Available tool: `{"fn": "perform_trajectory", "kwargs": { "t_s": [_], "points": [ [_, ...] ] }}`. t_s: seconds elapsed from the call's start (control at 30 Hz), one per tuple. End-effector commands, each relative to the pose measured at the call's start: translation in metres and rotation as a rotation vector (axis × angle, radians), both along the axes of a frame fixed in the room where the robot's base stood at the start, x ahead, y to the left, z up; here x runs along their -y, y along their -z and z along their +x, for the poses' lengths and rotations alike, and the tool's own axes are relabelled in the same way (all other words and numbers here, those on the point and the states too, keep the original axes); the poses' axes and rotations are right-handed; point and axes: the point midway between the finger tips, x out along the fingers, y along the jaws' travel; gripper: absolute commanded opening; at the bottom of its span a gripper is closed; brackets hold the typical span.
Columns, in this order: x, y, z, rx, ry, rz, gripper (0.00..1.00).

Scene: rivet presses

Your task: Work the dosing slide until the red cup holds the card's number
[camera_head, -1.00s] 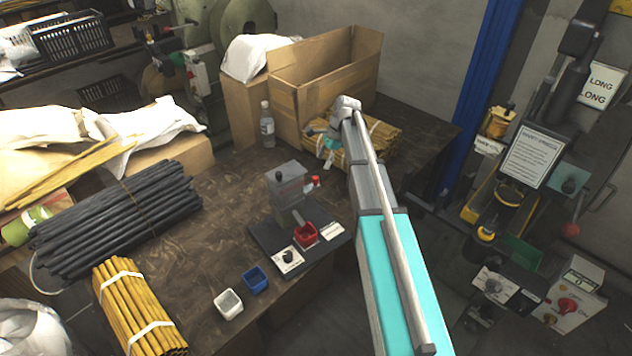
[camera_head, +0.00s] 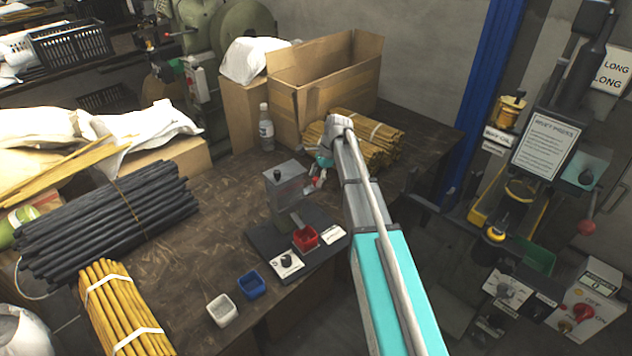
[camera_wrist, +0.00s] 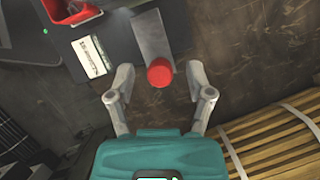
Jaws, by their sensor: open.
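The dosing device (camera_head: 288,190) is a grey box with a black knob on top, on a dark base plate. Its slide shows in the wrist view as a grey bar (camera_wrist: 153,40) ending in a round red knob (camera_wrist: 160,72). My gripper (camera_wrist: 159,76) is open, with one finger on each side of the red knob and gaps visible. In the head view my gripper (camera_head: 320,176) is beside the device's right side. The red cup (camera_head: 305,239) sits on the plate below the chute; its contents are unclear. The white card (camera_head: 333,235) lies right of it; its number is unreadable.
A black dial on a white plate (camera_head: 287,264) is left of the red cup. A blue cup (camera_head: 251,285) and a white cup (camera_head: 221,310) stand at the table's front. Bundled yellow rods (camera_wrist: 270,140) lie close to my gripper. A bottle (camera_head: 266,128) and cardboard box (camera_head: 325,75) stand behind.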

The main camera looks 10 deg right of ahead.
Motion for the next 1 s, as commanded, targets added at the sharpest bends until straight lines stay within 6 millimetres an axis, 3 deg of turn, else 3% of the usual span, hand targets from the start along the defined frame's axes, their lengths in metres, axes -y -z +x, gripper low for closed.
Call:
{"fn": "perform_trajectory", "kwargs": {
  "t_s": [0.4,0.77,1.0],
  "points": [
    [-0.0013,0.0023,-0.0001,0.0,0.0,0.0,0.67],
    [-0.0012,0.0023,-0.0001,0.0,0.0,0.0,0.02],
    [-0.0011,0.0024,-0.0002,0.0,0.0,0.0,0.0]
  ]
}}
